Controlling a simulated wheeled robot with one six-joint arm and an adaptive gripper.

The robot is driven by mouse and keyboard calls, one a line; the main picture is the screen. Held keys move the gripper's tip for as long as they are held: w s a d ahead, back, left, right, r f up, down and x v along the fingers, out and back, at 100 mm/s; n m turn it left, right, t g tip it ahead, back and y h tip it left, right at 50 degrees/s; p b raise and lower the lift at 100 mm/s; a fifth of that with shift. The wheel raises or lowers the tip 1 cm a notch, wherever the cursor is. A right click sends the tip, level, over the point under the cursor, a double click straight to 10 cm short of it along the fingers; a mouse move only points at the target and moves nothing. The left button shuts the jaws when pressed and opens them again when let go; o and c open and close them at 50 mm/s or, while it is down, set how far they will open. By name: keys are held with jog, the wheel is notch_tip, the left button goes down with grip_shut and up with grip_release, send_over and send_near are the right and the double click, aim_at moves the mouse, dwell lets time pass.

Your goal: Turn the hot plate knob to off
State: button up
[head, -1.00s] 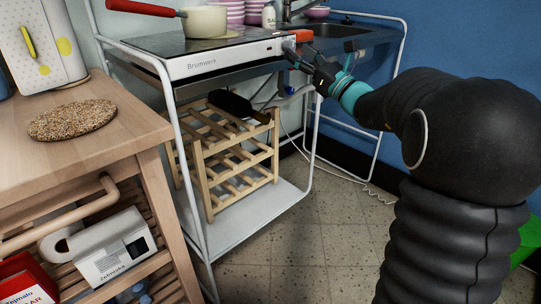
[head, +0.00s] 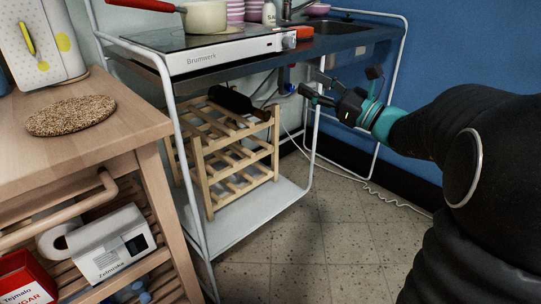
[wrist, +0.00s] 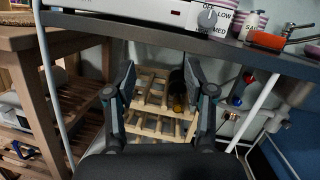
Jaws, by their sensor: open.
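The hot plate (head: 225,52), white-fronted with a dark top, stands on the metal cart's upper surface. Its knob (head: 289,40) is at the right end of the front panel. In the wrist view the knob (wrist: 207,18) is at the top, with OFF, LOW and MED marked around it. I cannot tell surely which mark it points to. My gripper (head: 311,80) is open and empty, below and to the right of the knob, apart from it. In the wrist view my gripper's fingers (wrist: 160,72) are spread, with the wooden rack behind.
A cream pot (head: 205,17) with a red handle sits on the hot plate. An orange-red object (head: 301,32) lies beside the knob. A wooden rack (head: 235,150) with a dark bottle stands under the cart top. A wooden table (head: 100,145) is at left. Open floor lies in front.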

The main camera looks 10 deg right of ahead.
jog(key=s+a+f+n+g+h+p, duration=0.1)
jog(key=s+a+f+n+g+h, duration=0.1)
jog(key=s+a+f+n+g, duration=0.2)
jog(key=s+a+f+n+g+h+p, duration=0.1)
jog(key=s+a+f+n+g, duration=0.3)
jog(key=s+a, duration=0.4)
jog(key=s+n+g, duration=0.1)
jog(key=s+n, duration=0.1)
jog(key=shift+s+f+n+h, duration=0.15)
jog(key=shift+f+n+h, duration=0.1)
jog(key=shift+n+h, duration=0.15)
jog(key=s+d+f+n+g+h, duration=0.2)
jog(key=s+d+f+n+h, duration=0.4)
jog(key=f, duration=0.4)
jog(key=s+d+r+n+t+h, duration=0.1)
jog(key=s+d+n+h, duration=0.2)
jog(key=s+n+h, duration=0.2)
jog(key=shift+s+d+r+n+t, duration=0.2)
jog(key=shift+s+n+t, duration=0.2)
jog(key=shift+s+n, duration=1)
